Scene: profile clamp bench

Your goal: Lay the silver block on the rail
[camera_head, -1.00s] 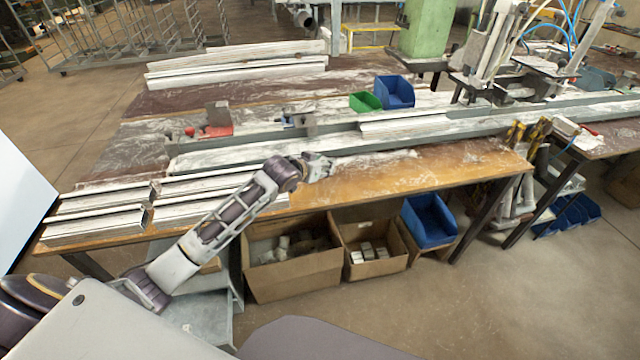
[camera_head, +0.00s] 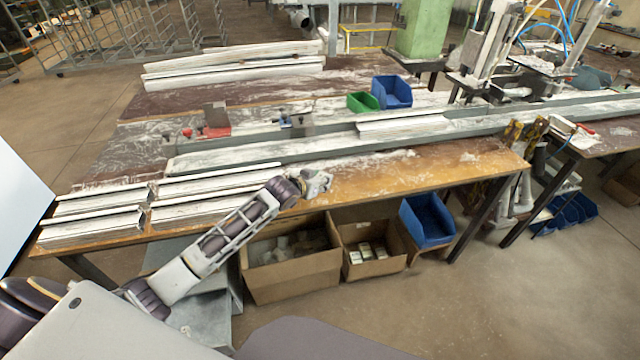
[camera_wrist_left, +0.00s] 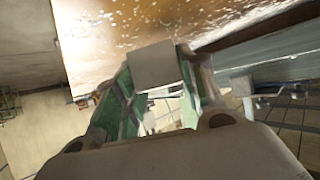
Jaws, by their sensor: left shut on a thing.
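My left gripper (camera_head: 320,183) is over the front edge of the wooden bench, in front of the rail. In the left wrist view the left gripper (camera_wrist_left: 158,72) is shut on a plain grey block, the silver block (camera_wrist_left: 155,63), held between its fingertips. In the head view the block is too small to make out clearly at the gripper. The long grey rail (camera_head: 300,149) runs along the bench behind the gripper, with pale dust on it. The block is apart from the rail. My right gripper is not in view.
A red clamp (camera_head: 216,131) and a blue-grey clamp (camera_head: 297,122) stand behind the rail. Green (camera_head: 362,102) and blue (camera_head: 392,92) bins sit further back. Stacked profiles (camera_head: 95,226) lie at the front left. Cardboard boxes (camera_head: 292,278) stand below the bench edge.

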